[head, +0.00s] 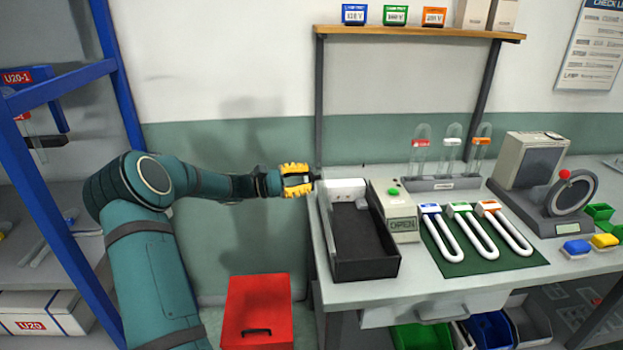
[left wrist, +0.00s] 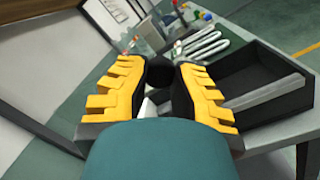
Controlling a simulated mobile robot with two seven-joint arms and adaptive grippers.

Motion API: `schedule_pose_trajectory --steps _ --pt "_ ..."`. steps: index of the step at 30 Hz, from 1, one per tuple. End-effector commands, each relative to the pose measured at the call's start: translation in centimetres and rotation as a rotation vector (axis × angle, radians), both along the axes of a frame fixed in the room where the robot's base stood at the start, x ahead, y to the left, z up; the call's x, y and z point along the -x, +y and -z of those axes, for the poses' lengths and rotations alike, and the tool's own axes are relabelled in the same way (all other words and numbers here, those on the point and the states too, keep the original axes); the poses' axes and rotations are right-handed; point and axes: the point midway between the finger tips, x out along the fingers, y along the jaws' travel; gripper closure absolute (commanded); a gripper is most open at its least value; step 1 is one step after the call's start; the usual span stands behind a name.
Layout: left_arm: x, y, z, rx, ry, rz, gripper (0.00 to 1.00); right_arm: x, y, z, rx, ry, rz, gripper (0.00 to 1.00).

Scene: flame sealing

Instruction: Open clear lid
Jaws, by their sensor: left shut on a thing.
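My left gripper (head: 298,180), with yellow fingers, is at the left end of the bench, just left of the black box (head: 362,270). In the left wrist view, the gripper (left wrist: 172,82) has its fingers shut on a dark rounded knob (left wrist: 186,62). The black box also shows there (left wrist: 238,72), right of the fingers. Its top looks open, with a dark floor. I cannot make out a clear lid pane, so its position is uncertain. A white block (head: 345,188) is at the back of the box. My right gripper is in neither view.
A green mat (head: 450,262) holds three U-shaped glass tubes. Farther right stands a machine with a round wheel (head: 572,192). A red cabinet (head: 257,312) is below my left arm.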

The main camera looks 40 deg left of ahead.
Motion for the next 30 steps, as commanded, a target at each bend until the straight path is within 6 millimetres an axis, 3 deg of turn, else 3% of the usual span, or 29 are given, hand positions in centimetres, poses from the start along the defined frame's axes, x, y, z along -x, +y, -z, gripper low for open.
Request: schedule_pose_trajectory --steps 15,16,18,30 --pt "0.16 0.03 0.27 0.011 -0.009 0.003 1.00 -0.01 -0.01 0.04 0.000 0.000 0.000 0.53" --pt "0.16 0.03 0.27 0.011 -0.009 0.003 0.64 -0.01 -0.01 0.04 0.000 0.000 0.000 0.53" --pt "0.16 0.04 0.24 0.011 -0.008 0.002 0.40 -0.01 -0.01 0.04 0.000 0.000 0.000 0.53" --pt "0.42 0.37 0.19 0.010 -0.010 0.000 0.37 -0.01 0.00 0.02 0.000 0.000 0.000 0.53"
